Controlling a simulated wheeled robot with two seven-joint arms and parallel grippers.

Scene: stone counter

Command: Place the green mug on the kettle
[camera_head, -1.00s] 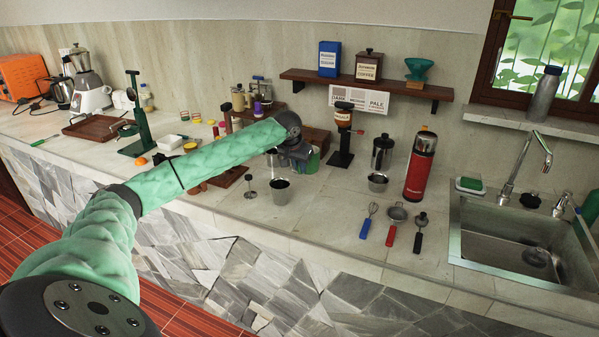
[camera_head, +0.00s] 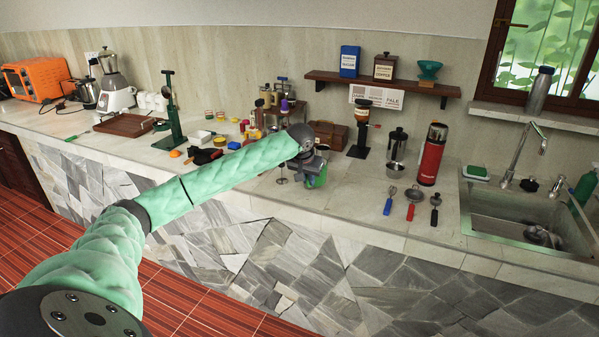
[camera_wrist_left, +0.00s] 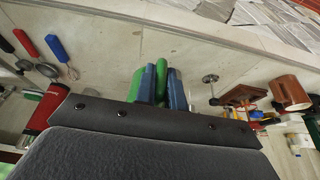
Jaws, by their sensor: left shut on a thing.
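The green mug (camera_head: 321,177) is in my left gripper (camera_head: 309,181), over the front part of the counter in the head view. The gripper hides part of it. In the left wrist view the blue fingers (camera_wrist_left: 161,88) are shut on a thin green part of the mug (camera_wrist_left: 161,66), with more green beside the left finger. A dark and steel kettle (camera_head: 88,93) stands at the far left of the counter, between the orange oven and the blender, well away from my left gripper. My right gripper is in neither view.
A green lever press (camera_head: 172,120), a wooden tray (camera_head: 124,125) and small jars stand between my gripper and the kettle. The orange oven (camera_head: 36,78) and white-based blender (camera_head: 115,92) flank the kettle. A red flask (camera_head: 432,155) and sink (camera_head: 520,214) are right.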

